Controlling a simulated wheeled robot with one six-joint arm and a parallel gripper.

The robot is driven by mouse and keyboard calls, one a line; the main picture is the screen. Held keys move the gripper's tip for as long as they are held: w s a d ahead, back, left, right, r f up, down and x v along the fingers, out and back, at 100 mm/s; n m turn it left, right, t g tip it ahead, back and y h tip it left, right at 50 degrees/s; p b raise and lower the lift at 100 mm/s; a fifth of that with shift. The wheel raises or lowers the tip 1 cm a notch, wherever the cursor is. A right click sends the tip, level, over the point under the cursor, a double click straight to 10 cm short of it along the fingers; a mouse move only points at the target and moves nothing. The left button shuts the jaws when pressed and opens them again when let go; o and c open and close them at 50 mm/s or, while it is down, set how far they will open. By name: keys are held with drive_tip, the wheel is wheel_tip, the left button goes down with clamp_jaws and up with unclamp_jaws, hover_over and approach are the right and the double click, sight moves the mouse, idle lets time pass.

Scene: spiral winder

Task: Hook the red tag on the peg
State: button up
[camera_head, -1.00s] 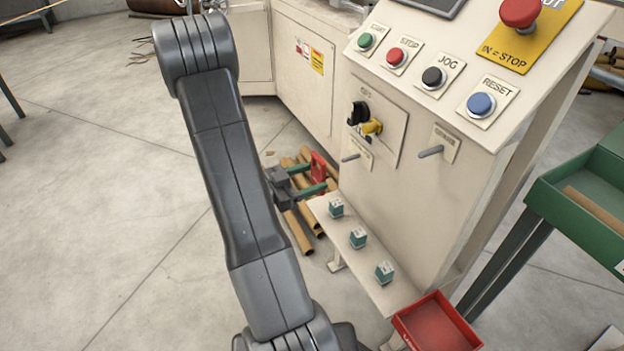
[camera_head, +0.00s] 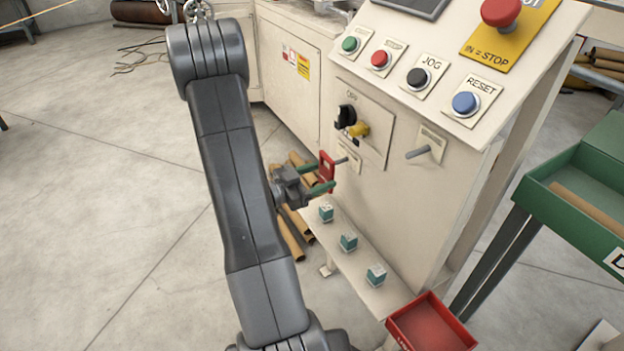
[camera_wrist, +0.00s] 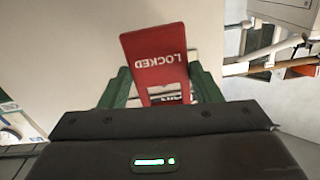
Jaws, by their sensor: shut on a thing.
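The red tag (camera_head: 326,172) is upright in my gripper (camera_head: 325,178), between its two green fingers. In the wrist view the tag (camera_wrist: 155,50) faces the camera, its word "LOCKED" reading upside down, with the green fingers (camera_wrist: 158,88) on either side of its lower part. A short grey peg (camera_head: 342,160) sticks out of the panel below the black switch. The tag's upper part is close to this peg's tip in the head view. I cannot tell whether they touch or whether the peg is through the tag. A second grey peg (camera_head: 418,152) to the right is bare.
Below the tag, a ledge (camera_head: 362,262) carries small teal-and-white blocks (camera_head: 348,242). A red tray (camera_head: 430,325) stands at its right end. The yellow key (camera_head: 358,130) and black switch (camera_head: 346,115) are just above the peg. Cardboard tubes (camera_head: 290,235) lie on the floor behind.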

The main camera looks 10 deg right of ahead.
drive_tip(key=shift+x, duration=1.25)
drive_tip(key=shift+w+d+f+b, duration=0.2)
drive_tip(key=shift+d+f+b, duration=0.2)
drive_tip(key=shift+d+f, duration=0.25)
drive_tip(key=shift+d+r, duration=0.1)
drive_tip(key=o, duration=1.1)
drive_tip(key=shift+c, duration=0.2)
drive_tip(key=p+v, duration=0.2)
drive_tip(key=v, duration=1.2)
drive_tip(key=shift+p, duration=0.4)
